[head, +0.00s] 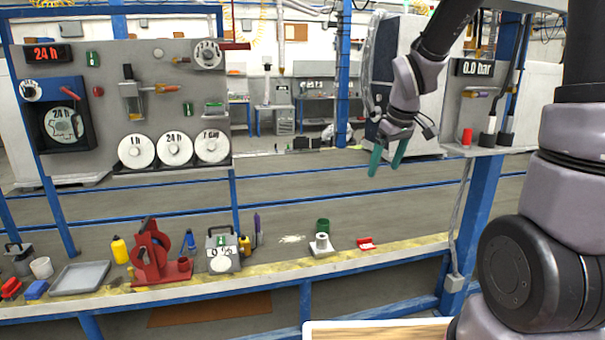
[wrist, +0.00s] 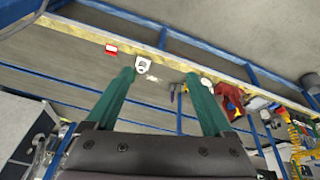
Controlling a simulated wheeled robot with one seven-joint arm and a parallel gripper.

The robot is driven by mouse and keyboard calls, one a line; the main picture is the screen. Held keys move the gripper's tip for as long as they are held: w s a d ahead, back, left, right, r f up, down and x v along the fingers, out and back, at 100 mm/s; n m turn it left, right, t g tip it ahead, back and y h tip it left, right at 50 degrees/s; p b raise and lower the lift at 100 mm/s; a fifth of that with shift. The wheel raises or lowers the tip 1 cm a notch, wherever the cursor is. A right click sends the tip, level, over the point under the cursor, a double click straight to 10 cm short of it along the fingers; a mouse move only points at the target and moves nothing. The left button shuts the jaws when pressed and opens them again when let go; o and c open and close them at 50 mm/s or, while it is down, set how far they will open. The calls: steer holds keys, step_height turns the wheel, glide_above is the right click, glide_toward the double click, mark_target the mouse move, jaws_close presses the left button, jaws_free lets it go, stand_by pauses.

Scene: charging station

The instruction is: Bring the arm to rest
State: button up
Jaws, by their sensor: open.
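My gripper (head: 386,158) hangs from my raised arm at the right of the head view, in the air well above the bench. Its two green fingers are spread apart with nothing between them. In the wrist view my gripper (wrist: 165,88) is also open and empty, with the bench beyond the fingertips. My arm is bent, with its upper links at the right edge of the head view. The gripper touches nothing that I can see.
The bench (head: 405,244) runs across below, with a red stand (head: 152,255), a grey tray (head: 80,277), a white fitting (head: 322,243) and a red block (head: 366,244). A gauge panel (head: 130,105) stands left, and a pressure display (head: 475,68) stands right, near my arm.

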steer(key=s+d+r+m+t, duration=0.1)
steer(key=s+d+r+m, duration=0.1)
steer(key=s+r+m, duration=0.3)
steer(key=s+d+r+m+t+y, duration=0.1)
steer(key=s+r+m, duration=0.4)
steer(key=s+r, duration=0.5)
steer(key=shift+s+d+r+t, duration=0.2)
steer(key=shift+s+d+t, duration=0.5)
steer(key=shift+s, duration=0.55)
steer(key=shift+a, duration=0.15)
